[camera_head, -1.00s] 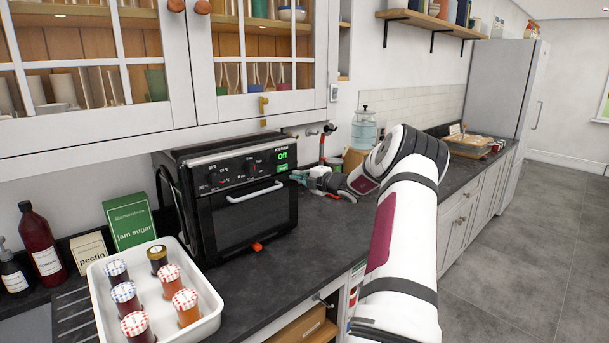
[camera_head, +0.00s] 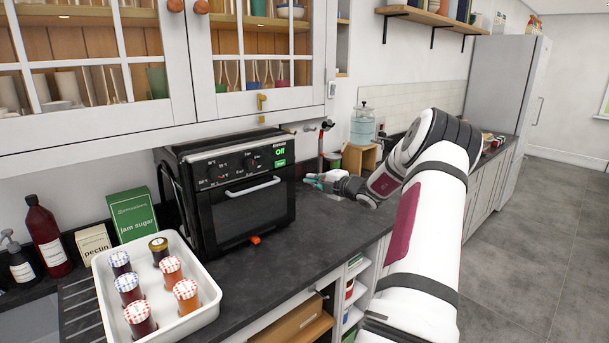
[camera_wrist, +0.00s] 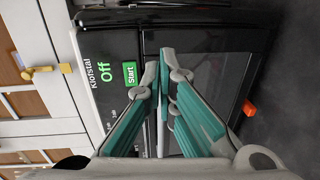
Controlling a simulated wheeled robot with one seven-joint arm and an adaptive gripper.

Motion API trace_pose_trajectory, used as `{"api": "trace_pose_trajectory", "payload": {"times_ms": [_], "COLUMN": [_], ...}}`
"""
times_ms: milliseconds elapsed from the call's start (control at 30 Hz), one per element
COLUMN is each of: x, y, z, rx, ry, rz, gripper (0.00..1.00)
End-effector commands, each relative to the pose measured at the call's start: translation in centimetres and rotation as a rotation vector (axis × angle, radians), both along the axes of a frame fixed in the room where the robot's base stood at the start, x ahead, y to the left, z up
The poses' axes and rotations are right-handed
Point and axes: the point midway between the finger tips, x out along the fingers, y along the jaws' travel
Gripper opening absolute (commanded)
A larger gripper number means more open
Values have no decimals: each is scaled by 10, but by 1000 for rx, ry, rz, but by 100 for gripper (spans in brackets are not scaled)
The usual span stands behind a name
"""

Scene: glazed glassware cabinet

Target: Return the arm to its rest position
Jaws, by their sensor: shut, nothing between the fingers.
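My gripper (camera_head: 311,180) is to the right of the black oven's front, low over the counter, with its fingers pointing left. In the wrist view my gripper (camera_wrist: 162,68) has its two teal-and-grey fingers together, with nothing between them. My white arm with maroon panels reaches in from the lower right and bends at the elbow. The oven (camera_head: 235,225) has its door closed, and its green display reads Off. The oven also shows sideways behind the fingers in the wrist view (camera_wrist: 215,70).
A white tray (camera_head: 205,317) with several jars stands on the counter (camera_head: 275,275) at the left. The glazed cabinet (camera_head: 95,133) hangs above the oven. A glass dispenser (camera_head: 362,126) stands on a wooden stand behind my arm. Open floor (camera_head: 545,240) lies at the right.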

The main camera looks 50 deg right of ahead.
Motion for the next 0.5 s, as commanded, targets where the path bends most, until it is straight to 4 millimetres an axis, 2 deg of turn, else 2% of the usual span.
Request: {"api": "trace_pose_trajectory", "payload": {"times_ms": [33, 200, 333, 500], "x": [-12, -35, -45, -47], "y": [0, 6, 8, 9], "z": [1, 1, 2, 2], "rx": [-2, -2, -4, -3], "ry": [0, 1, 0, 0], "rz": [-5, -3, -3, -2], "gripper": [0, 0, 0, 0]}}
